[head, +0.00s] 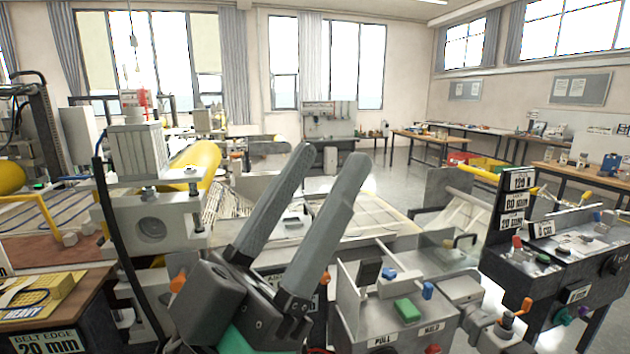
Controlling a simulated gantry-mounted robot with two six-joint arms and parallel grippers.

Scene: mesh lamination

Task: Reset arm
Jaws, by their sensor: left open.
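My left gripper (334,170) is large in the lower middle of the head view. Its two long grey fingers point up and slightly right. The fingers are apart, and I see nothing between them but the background. The gripper hides part of the machine bed behind it. My right gripper does not show.
A control box with a green button (407,310) and a PULL label stands just right of my left gripper. A dark panel (590,245) with knobs and number plates is at the right. A wooden table (85,295) with a yellow card is at the lower left. Open floor lies farther back.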

